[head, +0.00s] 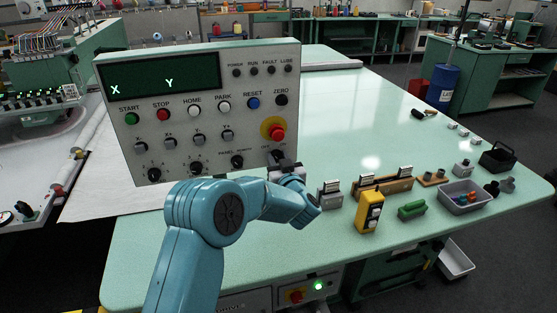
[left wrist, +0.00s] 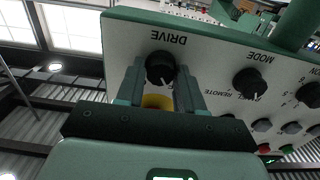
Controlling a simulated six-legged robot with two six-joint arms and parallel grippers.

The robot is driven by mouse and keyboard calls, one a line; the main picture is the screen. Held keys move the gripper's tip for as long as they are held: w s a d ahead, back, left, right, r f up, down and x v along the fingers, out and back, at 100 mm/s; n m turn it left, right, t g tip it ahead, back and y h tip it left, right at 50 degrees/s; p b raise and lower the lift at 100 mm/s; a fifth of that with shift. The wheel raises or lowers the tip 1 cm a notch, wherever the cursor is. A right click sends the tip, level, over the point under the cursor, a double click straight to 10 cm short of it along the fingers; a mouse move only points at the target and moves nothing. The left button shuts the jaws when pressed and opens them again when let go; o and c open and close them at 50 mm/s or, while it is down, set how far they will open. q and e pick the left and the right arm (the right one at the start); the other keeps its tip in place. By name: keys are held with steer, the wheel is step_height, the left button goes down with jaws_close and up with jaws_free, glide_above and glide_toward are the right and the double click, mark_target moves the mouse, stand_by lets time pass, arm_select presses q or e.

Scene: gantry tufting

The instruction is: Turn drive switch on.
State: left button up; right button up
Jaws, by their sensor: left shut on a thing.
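The drive switch (left wrist: 160,68) is a black round knob under the label DRIVE, which appears upside down in the left wrist view. In the head view this knob (head: 277,156) is at the lower right of the grey control panel (head: 125,150). My left gripper (left wrist: 160,82) is shut on the knob, one finger on each side. In the head view the left gripper (head: 286,168) is at the panel's lower right corner, partly hidden by its own wrist. The knob's white pointer line shows, slanting down and right in the wrist view. My right gripper is not in view.
A red emergency stop (head: 277,133) on a yellow ring is just above the switch. The mode knob (left wrist: 250,82) is beside it. A yellow handheld device (head: 369,212), a green block (head: 411,210) and a grey bin (head: 465,205) stand right on the green table.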

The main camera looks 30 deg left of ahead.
arm_select(q)
steer(key=m+p, duration=0.2)
steer(key=m, duration=0.2)
steer(key=shift+r, duration=0.15)
steer(key=m+p, duration=0.1)
steer(key=m, duration=0.2)
steer(key=shift+d+m+p, duration=0.1)
steer(key=shift+m+p, duration=0.2)
steer(key=shift+p, duration=0.05)
steer(key=m+p, duration=0.1)
steer(key=m, duration=0.2)
steer(key=shift+w, duration=0.1)
steer(key=shift+m+p, duration=0.7)
steer(key=shift+m, duration=0.9)
steer(key=o, duration=1)
steer(key=shift+f, duration=0.2)
